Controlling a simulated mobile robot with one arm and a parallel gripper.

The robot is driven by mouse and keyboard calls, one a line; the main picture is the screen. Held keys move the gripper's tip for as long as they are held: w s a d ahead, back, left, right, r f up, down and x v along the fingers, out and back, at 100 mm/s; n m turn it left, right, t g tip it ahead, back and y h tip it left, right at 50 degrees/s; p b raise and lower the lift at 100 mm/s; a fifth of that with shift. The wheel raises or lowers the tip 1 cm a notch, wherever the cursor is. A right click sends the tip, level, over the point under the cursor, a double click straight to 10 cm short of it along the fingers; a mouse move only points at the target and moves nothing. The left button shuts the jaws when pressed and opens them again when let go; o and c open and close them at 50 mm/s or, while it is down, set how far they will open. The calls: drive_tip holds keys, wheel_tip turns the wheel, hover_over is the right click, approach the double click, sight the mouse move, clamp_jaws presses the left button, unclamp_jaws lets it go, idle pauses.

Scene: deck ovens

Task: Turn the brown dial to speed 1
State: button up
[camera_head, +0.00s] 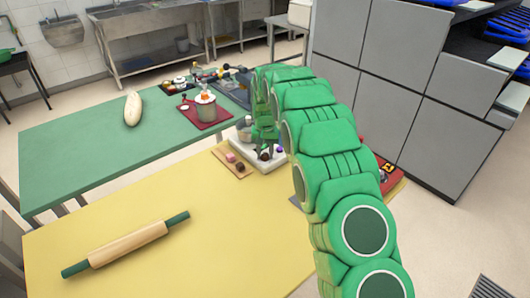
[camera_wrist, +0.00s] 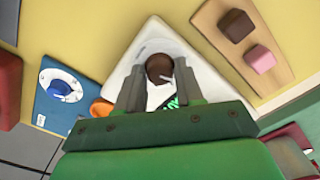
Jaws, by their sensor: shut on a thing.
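The brown dial (camera_wrist: 159,68) is a round dark knob with a pale pointer line, on a white base plate (camera_wrist: 128,68) in the wrist view. In the head view the brown dial (camera_head: 265,154) and the white base (camera_head: 268,164) stand at the far right part of the yellow table. My gripper (camera_wrist: 159,75) points down over the base, with one grey finger on each side of the dial, shut on it. Dark and green marks show on the base between the fingers, but I cannot read the speed marks. The dial's near side is partly hidden by my fingers.
A wooden board (camera_wrist: 279,80) with brown (camera_wrist: 235,26) and pink (camera_wrist: 260,60) blocks lies beside the base. A rolling pin (camera_head: 125,245) lies on the yellow table, whose middle is clear.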

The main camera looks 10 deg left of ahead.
sight(265, 154)
drive_tip(key=o, duration=1)
drive_tip(key=shift+r, duration=0.15)
wheel_tip(265, 154, up, 7)
drive_tip(key=shift+w+f, duration=0.1)
drive_tip(key=shift+r, duration=0.4)
